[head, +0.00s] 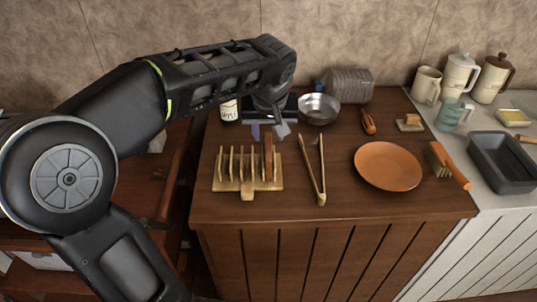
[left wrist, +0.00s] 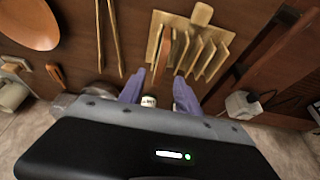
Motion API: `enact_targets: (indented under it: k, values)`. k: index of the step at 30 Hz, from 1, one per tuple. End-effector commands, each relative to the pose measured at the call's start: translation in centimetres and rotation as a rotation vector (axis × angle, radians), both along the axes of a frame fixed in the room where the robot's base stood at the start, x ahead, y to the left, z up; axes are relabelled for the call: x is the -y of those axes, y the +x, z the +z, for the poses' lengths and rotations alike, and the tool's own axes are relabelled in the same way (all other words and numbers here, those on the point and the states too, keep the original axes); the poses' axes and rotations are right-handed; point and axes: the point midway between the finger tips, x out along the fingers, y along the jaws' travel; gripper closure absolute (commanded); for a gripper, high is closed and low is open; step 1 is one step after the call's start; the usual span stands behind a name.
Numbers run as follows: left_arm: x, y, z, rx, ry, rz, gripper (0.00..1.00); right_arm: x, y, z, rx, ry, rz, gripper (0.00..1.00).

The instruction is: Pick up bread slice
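A brown bread slice (head: 268,157) stands upright in the rightmost part of a pale wooden toast rack (head: 247,194) on the brown counter. In the left wrist view the slice (left wrist: 167,47) shows at the left side of the rack (left wrist: 201,14). My left gripper (head: 268,131) is at the far end of the rack, close to the slice. In the left wrist view its two purple fingers (left wrist: 158,92) are spread apart with nothing between them touching. The slice lies just beyond the fingertips. Whether a finger touches it I cannot tell. My right gripper is not in view.
Wooden tongs (head: 318,185) lie right of the rack. An orange plate (head: 388,166), a brush (head: 448,166) and a metal bowl (head: 318,109) are further right and back. A labelled bottle (head: 229,110) stands behind the rack. The counter's front strip is clear.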

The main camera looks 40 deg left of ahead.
Motion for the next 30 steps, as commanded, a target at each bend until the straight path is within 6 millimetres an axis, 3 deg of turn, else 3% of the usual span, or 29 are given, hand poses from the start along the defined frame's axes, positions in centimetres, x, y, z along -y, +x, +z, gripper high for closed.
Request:
enact_targets:
  k: [6,17,25,30]
  values:
    - [-0.5,0.5,-1.8,-0.002,0.0,0.0,0.6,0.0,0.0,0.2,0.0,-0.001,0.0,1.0]
    - [-0.6,0.7,-2.3,-0.002,0.0,0.0,0.6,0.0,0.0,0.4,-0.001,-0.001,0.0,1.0]
    - [-1.4,1.9,-5.7,-0.005,-0.002,-0.001,0.6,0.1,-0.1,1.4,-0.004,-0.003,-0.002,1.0]
    - [-1.6,2.2,-6.7,-0.002,-0.001,-0.001,0.6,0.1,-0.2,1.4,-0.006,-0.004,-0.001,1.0]
